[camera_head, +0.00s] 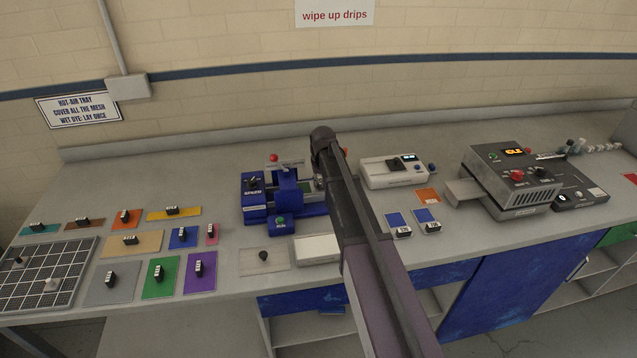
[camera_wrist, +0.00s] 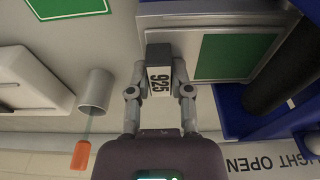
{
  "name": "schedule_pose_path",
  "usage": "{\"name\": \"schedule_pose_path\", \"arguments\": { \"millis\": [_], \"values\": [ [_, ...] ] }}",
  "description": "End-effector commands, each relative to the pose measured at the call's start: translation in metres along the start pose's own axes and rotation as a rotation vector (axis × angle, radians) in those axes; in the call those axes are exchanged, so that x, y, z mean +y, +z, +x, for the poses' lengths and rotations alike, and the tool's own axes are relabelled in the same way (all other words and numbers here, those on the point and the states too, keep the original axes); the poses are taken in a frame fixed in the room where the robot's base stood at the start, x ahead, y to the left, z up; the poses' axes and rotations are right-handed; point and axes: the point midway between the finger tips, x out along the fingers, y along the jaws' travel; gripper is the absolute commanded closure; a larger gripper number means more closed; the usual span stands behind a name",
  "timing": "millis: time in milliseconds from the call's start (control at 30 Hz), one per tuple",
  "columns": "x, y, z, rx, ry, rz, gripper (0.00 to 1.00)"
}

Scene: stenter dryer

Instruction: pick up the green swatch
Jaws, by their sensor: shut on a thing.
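A green swatch (camera_head: 160,278) lies on the bench at the left of the head view, with a dark, labelled clip on it. My gripper (camera_wrist: 160,90) is shut on a dark block with a white label reading 925 (camera_wrist: 159,76). A flat green panel (camera_wrist: 222,56) with a grey border lies just beside this block in the wrist view. I cannot tell whether the two are joined. In the head view my own arm hides the gripper and what it holds.
A blue machine (camera_head: 256,210) marked SPEED stands left of my arm; blue parts also show in the wrist view (camera_wrist: 235,112). A white device (camera_head: 394,172) and a grey machine (camera_head: 510,180) stand to the right. Several other swatches and a gridded tray (camera_head: 40,292) fill the left.

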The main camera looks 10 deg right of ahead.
Motion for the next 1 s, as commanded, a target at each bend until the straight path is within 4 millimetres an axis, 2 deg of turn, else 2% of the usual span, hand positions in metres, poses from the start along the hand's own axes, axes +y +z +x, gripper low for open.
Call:
{"name": "schedule_pose_path", "arguments": {
  "millis": [233,700,1000],
  "values": [
    [0.014,-0.003,-0.017,0.0,0.0,0.001,1.0],
    [0.097,-0.01,-0.06,0.001,0.0,0.003,1.0],
    [0.13,-0.012,-0.075,0.0,0.0,0.001,1.0]
  ]
}}
